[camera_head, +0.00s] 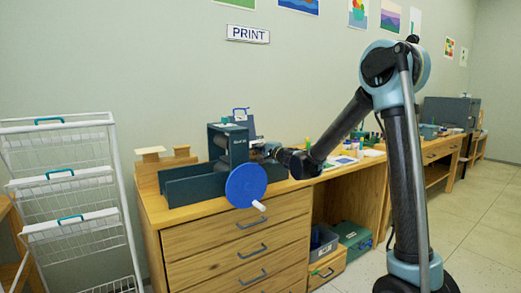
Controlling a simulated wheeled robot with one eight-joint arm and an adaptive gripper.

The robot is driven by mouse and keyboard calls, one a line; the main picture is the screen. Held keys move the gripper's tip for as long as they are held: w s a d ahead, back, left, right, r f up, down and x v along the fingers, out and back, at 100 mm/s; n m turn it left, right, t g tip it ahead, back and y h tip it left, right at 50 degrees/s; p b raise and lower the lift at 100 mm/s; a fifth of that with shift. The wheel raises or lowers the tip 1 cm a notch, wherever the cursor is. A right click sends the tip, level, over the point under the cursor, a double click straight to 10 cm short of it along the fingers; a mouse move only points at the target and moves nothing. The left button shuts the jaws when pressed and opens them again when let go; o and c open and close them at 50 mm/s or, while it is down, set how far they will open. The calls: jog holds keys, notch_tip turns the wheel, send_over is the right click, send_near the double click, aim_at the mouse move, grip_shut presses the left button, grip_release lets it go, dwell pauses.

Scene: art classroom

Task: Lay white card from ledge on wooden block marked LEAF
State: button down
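My arm reaches left across the wooden cabinet, and my gripper (264,150) is at its end, small and partly behind the printing press (228,148). I cannot tell whether its fingers are open or shut, or whether they hold anything. A pale wooden stand (165,162) with raised parts is left of the press; I cannot tell whether it is the ledge. I cannot make out the white card or a block marked LEAF. Small flat items (345,160) lie on the table right of my wrist, too small to identify.
The press has a blue wheel (246,186) with a white handle jutting over the front of the cabinet (232,246). A white wire rack (70,190) stands at the left. Bins (322,243) sit under the table. Open floor (485,225) lies at the right.

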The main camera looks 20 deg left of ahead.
jog(key=c, duration=1.8)
grip_release()
jog(key=shift+r, duration=0.15)
